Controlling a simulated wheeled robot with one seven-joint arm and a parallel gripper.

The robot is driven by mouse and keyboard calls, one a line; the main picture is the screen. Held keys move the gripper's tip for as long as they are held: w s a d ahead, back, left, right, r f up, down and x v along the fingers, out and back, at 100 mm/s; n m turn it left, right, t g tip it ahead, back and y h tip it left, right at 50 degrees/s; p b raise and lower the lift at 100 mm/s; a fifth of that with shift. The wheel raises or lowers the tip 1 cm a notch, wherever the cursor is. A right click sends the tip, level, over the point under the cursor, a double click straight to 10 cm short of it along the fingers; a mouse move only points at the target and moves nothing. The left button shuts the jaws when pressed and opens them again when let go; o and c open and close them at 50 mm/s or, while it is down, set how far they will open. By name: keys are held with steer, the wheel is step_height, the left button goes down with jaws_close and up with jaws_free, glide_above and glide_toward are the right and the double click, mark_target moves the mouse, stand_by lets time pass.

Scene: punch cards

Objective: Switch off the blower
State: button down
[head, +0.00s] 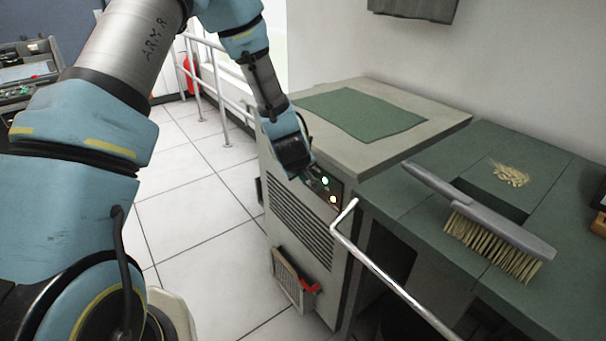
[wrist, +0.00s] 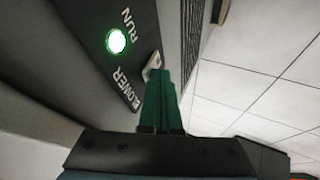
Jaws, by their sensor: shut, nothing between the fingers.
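The blower cabinet is a pale grey unit (head: 345,245) with a louvred front and a dark control panel. In the wrist view the panel shows BLOWER and RUN lettering and a lit green RUN lamp (wrist: 116,41); the lamp also glows in the head view (head: 325,181). A small pale metal switch (wrist: 152,64) sits beside the BLOWER lettering. My gripper (wrist: 168,80) is shut and empty, its green fingertips right at the switch. I cannot tell whether they touch it. In the head view my gripper (head: 313,180) is at the panel's left, hiding the switch.
A bent metal rail (head: 385,275) juts out right of the panel. A brush (head: 480,212) lies on the green bench (head: 400,196) by a heap of chips (head: 511,175). Tiled floor left of the cabinet is clear.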

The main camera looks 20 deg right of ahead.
steer(key=shift+d+r, duration=0.1)
steer(key=shift+d, duration=0.05)
steer(key=shift+r, duration=0.2)
steer(key=shift+r+p, duration=0.5)
steer(key=shift+r, duration=0.1)
